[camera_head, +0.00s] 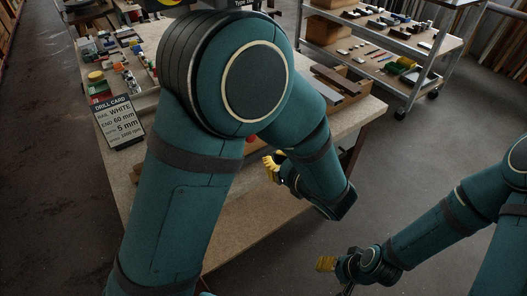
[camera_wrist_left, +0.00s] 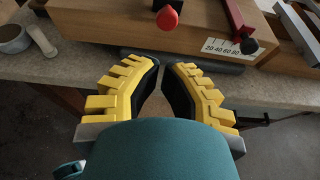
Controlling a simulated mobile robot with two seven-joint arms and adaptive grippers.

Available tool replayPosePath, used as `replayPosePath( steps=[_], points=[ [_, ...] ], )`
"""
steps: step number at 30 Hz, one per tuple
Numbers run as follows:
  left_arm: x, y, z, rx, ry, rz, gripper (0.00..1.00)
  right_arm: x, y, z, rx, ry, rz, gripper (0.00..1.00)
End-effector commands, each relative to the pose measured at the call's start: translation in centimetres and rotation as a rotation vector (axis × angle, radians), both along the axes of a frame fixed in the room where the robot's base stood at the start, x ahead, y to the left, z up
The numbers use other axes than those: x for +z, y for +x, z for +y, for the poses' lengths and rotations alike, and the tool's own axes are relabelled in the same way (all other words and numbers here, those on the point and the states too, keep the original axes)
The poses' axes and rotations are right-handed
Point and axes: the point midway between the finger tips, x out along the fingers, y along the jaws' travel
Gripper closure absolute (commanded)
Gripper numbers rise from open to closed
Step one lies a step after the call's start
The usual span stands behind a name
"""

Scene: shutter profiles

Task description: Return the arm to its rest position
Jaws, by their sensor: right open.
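In the left wrist view the yellow fingers of my left gripper (camera_wrist_left: 161,66) lean toward each other. Their dark pads have only a narrow gap at the tips, and I see nothing held between them. Part of the pads is hidden by my green wrist, so I cannot tell how far they are apart. My right gripper (camera_head: 326,263) is at the lower right of the head view, over the floor, open and apparently empty.
The bench (camera_head: 262,220) lies under my left arm. A drill card (camera_head: 118,122) and small parts are on its left. A wooden block (camera_wrist_left: 160,28) with a red-tipped piece (camera_wrist_left: 167,18) stands just beyond my left fingertips.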

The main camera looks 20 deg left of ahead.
Motion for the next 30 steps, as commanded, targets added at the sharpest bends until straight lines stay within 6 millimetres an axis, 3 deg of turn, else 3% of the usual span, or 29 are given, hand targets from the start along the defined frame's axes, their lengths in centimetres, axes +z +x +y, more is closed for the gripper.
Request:
replayPosePath(
  steps=[7,14,17,20,24,27,30],
  points=[
    [0.9,-1.6,-2.0,-0.001,0.0,0.0,1.0,0.3,0.1,0.0,-0.003,-0.001,-0.001,0.41],
    [0.9,-1.8,-2.1,0.001,-0.003,0.003,1.0,0.3,0.1,-0.1,-0.003,-0.001,-0.002,0.41],
    [-0.4,-2.3,-1.5,0.032,-0.037,0.039,1.0,0.3,0.1,-0.1,-0.003,-0.001,-0.002,0.41],
    [-3.7,-3.9,-0.1,0.123,-0.139,0.129,1.0,0.3,0.1,0.0,-0.003,-0.001,-0.002,0.41],
    [-10.8,-9.0,1.7,0.389,-0.414,0.302,1.0,0.3,0.1,0.0,-0.003,-0.001,-0.002,0.41],
    [-15.1,-13.1,1.2,0.637,-0.648,0.383,1.0,0.3,0.1,0.0,-0.003,-0.001,-0.002,0.41],
    [-18.0,-16.3,-0.3,0.906,-0.878,0.402,1.0,0.3,0.1,0.0,-0.003,-0.001,-0.002,0.41]
  ],
)
